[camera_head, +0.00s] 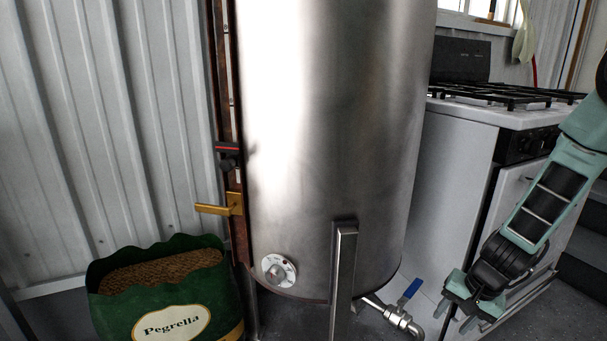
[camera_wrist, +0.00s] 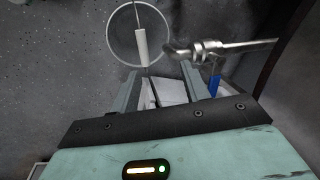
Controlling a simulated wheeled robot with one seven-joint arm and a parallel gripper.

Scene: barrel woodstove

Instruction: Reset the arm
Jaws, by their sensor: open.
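My gripper (camera_head: 467,312) hangs low at the right in the head view, at the end of my teal and black arm. It is to the right of the steel barrel (camera_head: 330,130) and beside the metal pipe valve with the blue lever (camera_head: 409,293). In the wrist view the two fingers of my gripper (camera_wrist: 165,85) stand apart with nothing held between them. The pipe (camera_wrist: 235,47) and its blue lever (camera_wrist: 214,84) show just beyond the right finger there. The gripper looks apart from the valve, but the exact gap is hard to tell.
A white stove (camera_head: 455,165) with black grates stands behind my arm. A green pellet bag (camera_head: 125,307) stands at the lower left. The barrel has a gold handle (camera_head: 222,208) and a dial (camera_head: 278,271). A thin ring with a white cylinder (camera_wrist: 140,45) shows in the wrist view.

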